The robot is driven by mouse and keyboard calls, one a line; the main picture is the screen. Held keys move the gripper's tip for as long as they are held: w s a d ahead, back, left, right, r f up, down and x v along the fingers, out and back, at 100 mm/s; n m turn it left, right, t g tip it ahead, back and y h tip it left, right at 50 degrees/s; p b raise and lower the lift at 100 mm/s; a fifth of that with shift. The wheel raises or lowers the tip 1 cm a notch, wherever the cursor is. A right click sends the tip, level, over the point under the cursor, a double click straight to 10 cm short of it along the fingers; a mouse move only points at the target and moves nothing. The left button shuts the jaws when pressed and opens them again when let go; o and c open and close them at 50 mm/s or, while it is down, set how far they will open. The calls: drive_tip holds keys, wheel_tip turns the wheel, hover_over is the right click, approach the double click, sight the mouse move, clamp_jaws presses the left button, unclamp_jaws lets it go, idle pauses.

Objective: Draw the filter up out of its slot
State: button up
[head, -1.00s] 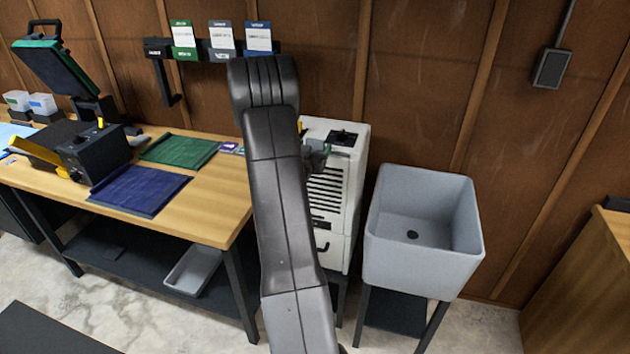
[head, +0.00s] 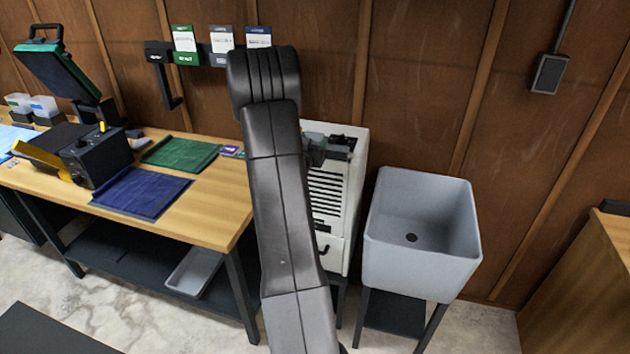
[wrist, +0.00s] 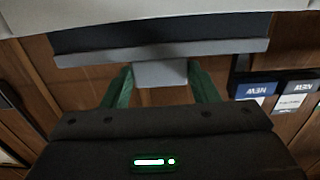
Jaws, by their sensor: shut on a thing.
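The filter (wrist: 215,47) shows in the wrist view as a grey top bar with a tab, with a dark band between it and the white housing. My gripper (wrist: 160,75) has its green fingers shut on the tab. In the head view, my gripper (head: 315,148) is at the top of the white machine (head: 345,190), partly behind my arm. A dark area lies beside it on the machine's top. How much of the filter is still in the slot cannot be told.
A grey sink (head: 420,235) stands just right of the machine. A wooden workbench (head: 215,205) with green and blue mats is to the left. The wooden wall is close behind, with a rack of cards (head: 222,45) on it.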

wheel_tip(320, 180, up, 22)
drive_tip(key=p, duration=0.8)
drive_tip(key=shift+r, duration=0.2)
idle(0.5)
